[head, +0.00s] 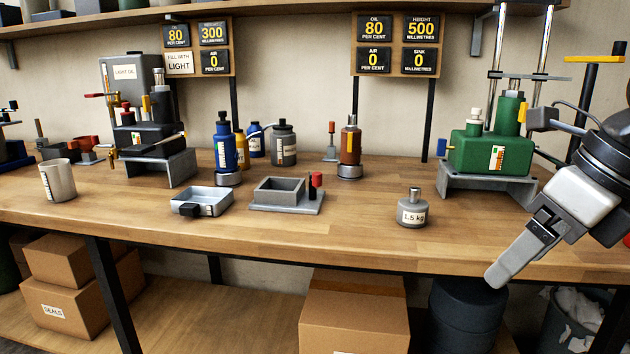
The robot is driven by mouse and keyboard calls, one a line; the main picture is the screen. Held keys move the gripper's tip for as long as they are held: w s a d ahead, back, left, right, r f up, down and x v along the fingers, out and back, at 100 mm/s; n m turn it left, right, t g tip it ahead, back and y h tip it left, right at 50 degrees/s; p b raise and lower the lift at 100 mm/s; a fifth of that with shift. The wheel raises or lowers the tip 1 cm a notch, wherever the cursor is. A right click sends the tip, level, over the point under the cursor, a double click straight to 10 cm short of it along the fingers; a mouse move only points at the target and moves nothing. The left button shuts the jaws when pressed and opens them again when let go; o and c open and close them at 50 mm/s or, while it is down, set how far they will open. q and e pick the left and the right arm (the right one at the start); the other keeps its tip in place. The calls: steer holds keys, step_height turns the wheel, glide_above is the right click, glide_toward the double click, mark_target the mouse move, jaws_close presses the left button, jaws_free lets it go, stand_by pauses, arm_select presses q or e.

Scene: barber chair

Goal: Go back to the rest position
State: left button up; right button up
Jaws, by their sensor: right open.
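My right gripper (508,266) comes in from the right edge and points down and left, in front of the workbench (350,225). Its fingers overlap from this side, and nothing shows in them. It is open and empty, apart from the things on the bench. The nearest of these is a grey weight marked 1.5 kg (412,212), standing upright on the bench to its left. My left gripper is not in view.
A green tank (478,150) on a grey stand is behind my right gripper. Several bottles, including a blue one (225,150), stand mid-bench, behind a metal tray (207,198). A cup (58,182) stands at left. Boxes (350,305) and a dark drum (465,320) are below.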

steer(key=s+a+r+m+g+y+p, duration=0.1)
steer(key=a+g+y+p, duration=0.15)
steer(key=a+y, duration=0.65)
steer(key=s+a+r+m+g+y+p, duration=0.1)
steer(key=s+a+g+y+p, duration=0.15)
steer(key=a+y, duration=0.65)
steer(key=w+d+f+m+t+h+p, duration=0.1)
steer(key=w+d+f+m+t+h, duration=0.4)
steer(key=m+t, duration=0.75)
steer(key=w+f+m+t+h+p, duration=0.1)
steer(key=w+f+m+t+h, duration=0.5)
steer(key=m, duration=1.1)
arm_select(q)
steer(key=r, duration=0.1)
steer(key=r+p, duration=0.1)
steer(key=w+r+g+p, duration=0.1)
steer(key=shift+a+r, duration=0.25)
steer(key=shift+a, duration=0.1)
arm_select(e)
steer(key=s+d+f+m+g+h, duration=0.1)
steer(key=s+f+m+g+h, duration=0.2)
steer(key=s+f, duration=0.4)
steer(key=s+f+m+g+h, duration=0.3)
steer(key=s+f+m, duration=0.2)
steer(key=f, duration=0.8)
steer(key=shift+s+d+f+h, duration=0.3)
steer(key=shift+s+d, duration=0.1)
steer(key=shift+s, duration=0.8)
